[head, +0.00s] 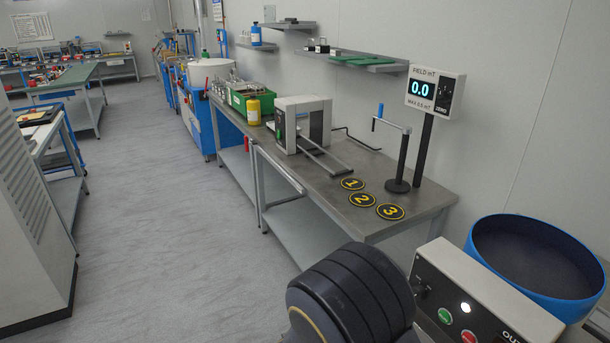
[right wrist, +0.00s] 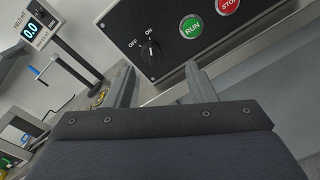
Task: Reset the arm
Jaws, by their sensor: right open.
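My right gripper (right wrist: 163,84) shows in the right wrist view with its two grey fingers apart and nothing between them. The fingertips are in front of the lower edge of a dark control panel (right wrist: 170,25); I cannot tell whether they touch it. The panel carries a black OFF/ON knob (right wrist: 150,52), a green RUN button (right wrist: 192,28) and a red STOP button (right wrist: 228,5). The knob's pointer appears to be toward ON. In the head view a dark rounded link of my arm fills the bottom middle and the right gripper is hidden. My left gripper is not in view.
The control box (head: 470,280) stands beside a blue round bowl (head: 535,255) at the right. A grey bench (head: 340,205) holds numbered discs (head: 362,199), a black stand (head: 398,185) and a field meter (head: 435,91) reading 0.0.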

